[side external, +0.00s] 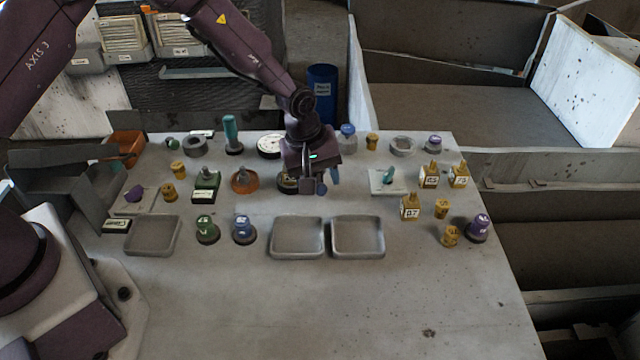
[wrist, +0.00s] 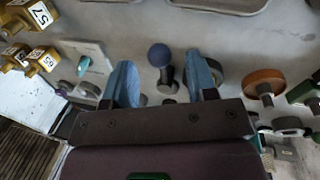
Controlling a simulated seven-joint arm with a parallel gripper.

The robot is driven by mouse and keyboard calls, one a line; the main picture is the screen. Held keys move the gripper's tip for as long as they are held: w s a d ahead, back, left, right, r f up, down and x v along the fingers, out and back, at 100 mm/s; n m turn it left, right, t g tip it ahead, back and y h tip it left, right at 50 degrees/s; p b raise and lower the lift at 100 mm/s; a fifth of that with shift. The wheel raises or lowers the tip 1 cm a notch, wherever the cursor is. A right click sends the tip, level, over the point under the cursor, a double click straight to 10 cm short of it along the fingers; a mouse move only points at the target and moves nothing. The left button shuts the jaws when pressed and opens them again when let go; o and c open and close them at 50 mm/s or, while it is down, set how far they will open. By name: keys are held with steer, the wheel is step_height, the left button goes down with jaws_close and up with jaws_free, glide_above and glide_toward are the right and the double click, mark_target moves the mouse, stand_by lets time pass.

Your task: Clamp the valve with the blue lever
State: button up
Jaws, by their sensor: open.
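The blue lever shows in the wrist view as a dark post with a round blue knob (wrist: 159,55), between the two fingers and apart from both. My gripper (wrist: 163,82) is open, with blue fingers on either side of the post. In the side view my gripper (side external: 326,183) hangs low over the middle of the table, and the blue knob (side external: 321,188) shows at its fingers. The valve's body is mostly hidden by the gripper in both views.
A plate with a teal lever (side external: 388,178) lies to the right, and a dark round part (side external: 287,183) sits close on the left. An orange round part (side external: 245,180) is further left. Two grey trays (side external: 298,254) (side external: 358,253) lie in front. The table's front is clear.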

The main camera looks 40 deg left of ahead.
steer(key=shift+w+d+f, duration=0.1)
steer(key=shift+w+f, duration=0.05)
steer(key=shift+f, duration=1)
jaws_close()
